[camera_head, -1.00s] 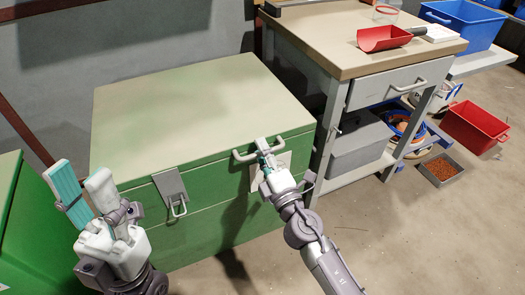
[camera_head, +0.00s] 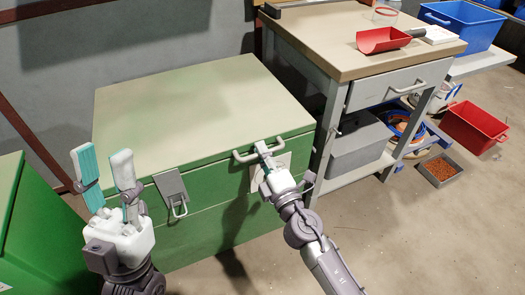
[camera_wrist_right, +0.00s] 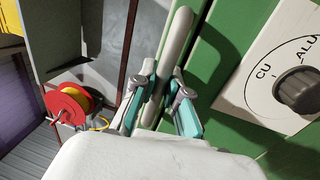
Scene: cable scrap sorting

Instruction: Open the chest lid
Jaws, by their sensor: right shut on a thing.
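The green chest (camera_head: 215,215) stands in the middle of the head view with its lid (camera_head: 200,105) down. A grey handle (camera_head: 258,151) sits on the lid's front edge at the right, and a grey latch (camera_head: 172,190) hangs on the front further left. My right gripper (camera_head: 264,158) is shut on the handle. In the right wrist view, the handle bar (camera_wrist_right: 172,50) runs between the fingers of the right gripper (camera_wrist_right: 160,105). My left gripper (camera_head: 103,172) is raised in front of the chest's left end, its fingers apart and pointing up, with nothing between them.
A workbench (camera_head: 340,45) with a red scoop (camera_head: 384,39) stands close on the chest's right. A dial plate (camera_wrist_right: 285,75) is on the chest front beside the handle. A red bin (camera_head: 473,127) and a grey tray (camera_head: 440,169) sit on the floor at right. Another green box (camera_head: 35,230) is at left.

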